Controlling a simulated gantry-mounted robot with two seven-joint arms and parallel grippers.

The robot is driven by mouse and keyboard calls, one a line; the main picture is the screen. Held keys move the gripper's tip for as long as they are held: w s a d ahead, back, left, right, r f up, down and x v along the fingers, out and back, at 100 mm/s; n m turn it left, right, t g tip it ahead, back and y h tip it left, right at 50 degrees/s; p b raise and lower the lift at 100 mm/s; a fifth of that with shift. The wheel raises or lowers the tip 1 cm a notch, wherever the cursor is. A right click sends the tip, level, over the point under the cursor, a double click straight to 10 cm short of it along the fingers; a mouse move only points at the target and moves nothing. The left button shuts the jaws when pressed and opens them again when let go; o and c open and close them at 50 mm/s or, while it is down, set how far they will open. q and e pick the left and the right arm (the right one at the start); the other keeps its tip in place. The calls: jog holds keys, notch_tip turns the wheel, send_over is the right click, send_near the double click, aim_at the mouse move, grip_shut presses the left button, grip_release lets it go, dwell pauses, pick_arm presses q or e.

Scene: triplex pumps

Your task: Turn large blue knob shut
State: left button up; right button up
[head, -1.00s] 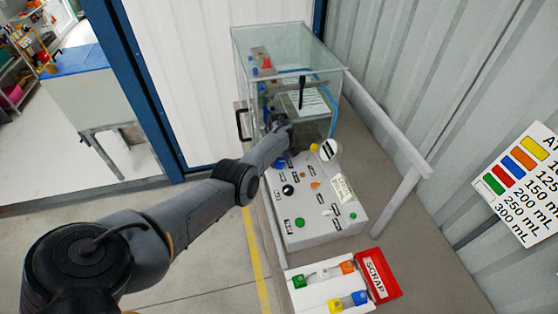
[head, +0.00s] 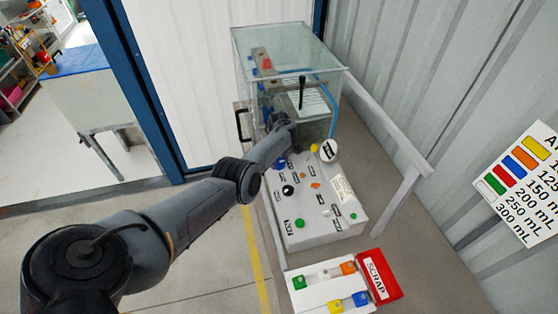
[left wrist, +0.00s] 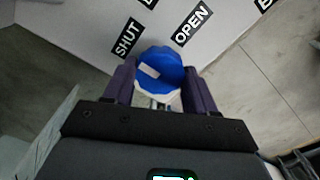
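The large blue knob (left wrist: 160,68) has a pale rim and a small white mark on its left side in the left wrist view. The SHUT label (left wrist: 127,38) is above and left of it, and the OPEN label (left wrist: 191,24) above and right. My left gripper (left wrist: 161,80) has its dark fingers on both sides of the knob, seemingly touching it. In the head view, my left gripper (head: 288,148) reaches down at the panel's far left end and mostly hides what it holds. My right gripper is in neither view.
The sloped white panel (head: 316,225) carries several small knobs and labels. A glass-walled case (head: 290,50) stands behind it. A white tray (head: 325,290) with coloured pieces and a red SCRAP box (head: 378,275) are in front. A pale rail (head: 395,215) runs along the right.

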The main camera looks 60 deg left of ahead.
aim_at(279, 162)
pick_arm(q)
jog(key=o, duration=0.4)
jog(key=shift+o, duration=0.2)
notch_tip(279, 162, up, 11)
jog(key=p, duration=0.3)
jog(key=shift+p, duration=0.35)
jog(key=shift+f, duration=0.1)
